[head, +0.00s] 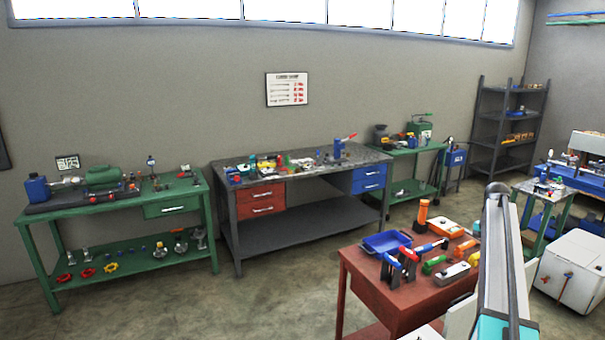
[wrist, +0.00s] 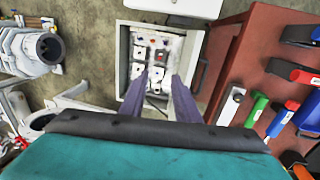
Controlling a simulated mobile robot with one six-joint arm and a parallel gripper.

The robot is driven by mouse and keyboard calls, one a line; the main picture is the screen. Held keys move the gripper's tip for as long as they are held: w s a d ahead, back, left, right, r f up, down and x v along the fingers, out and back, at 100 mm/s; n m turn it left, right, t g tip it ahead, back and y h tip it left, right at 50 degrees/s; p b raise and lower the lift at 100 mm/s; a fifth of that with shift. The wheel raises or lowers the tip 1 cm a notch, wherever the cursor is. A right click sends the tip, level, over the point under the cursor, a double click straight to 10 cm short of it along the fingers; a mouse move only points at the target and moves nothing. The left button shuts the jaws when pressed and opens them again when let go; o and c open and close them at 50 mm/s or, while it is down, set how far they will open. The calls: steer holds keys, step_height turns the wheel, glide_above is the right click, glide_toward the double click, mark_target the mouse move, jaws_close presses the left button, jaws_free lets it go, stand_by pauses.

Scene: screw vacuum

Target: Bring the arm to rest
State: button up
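My gripper (wrist: 158,78) shows in the wrist view as two dark purple fingers reaching forward from the teal and black wrist body. The fingers stand apart with nothing held between them. Past them, lower down, is an open pale box (wrist: 122,82) with several white, socket-like parts inside. In the head view my arm (head: 495,250), grey with a teal part at the bottom, rises upright at the right, in front of the red table's right side. I cannot make out the gripper's fingers in the head view.
A red table (head: 385,295) with tools and a blue tray (head: 387,243) stands close to my arm's left. Green (head: 120,208) and grey (head: 300,207) workbenches line the wall. A white cabinet (head: 575,270) stands at the right. Open floor (head: 260,300) lies left of the red table.

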steer(key=s+a+f+n, duration=0.1)
steer(key=a+f+n, duration=0.1)
steer(key=a+f, duration=0.4)
steer(key=s+a+f+n, duration=0.2)
steer(key=a+f, duration=0.5)
steer(key=a, duration=0.6)
steer(key=s+a+f+n+t, duration=0.1)
steer(key=s+a+f+n, duration=0.1)
steer(key=a+f, duration=0.4)
steer(key=shift+a+f+n, duration=0.2)
steer(key=shift+a+n, duration=0.3)
steer(key=shift+a, duration=1.15)
steer(key=s+a+f+n+t, duration=0.1)
steer(key=s+a+f+n, duration=0.3)
steer(key=s+a, duration=0.55)
steer(key=s+a+f+n, duration=0.3)
steer(key=s+a+f, duration=0.3)
steer(key=a, duration=0.6)
steer(key=s+f+g+b, duration=0.5)
steer(key=s+f+b, duration=0.6)
steer(key=s+f, duration=1.4)
step_height(320, 180, down, 5)
steer(key=shift+s+r+g+y, duration=0.2)
steer(key=shift+s+g+y, duration=0.1)
steer(key=shift+g+y, duration=0.1)
steer(key=shift+a, duration=0.15)
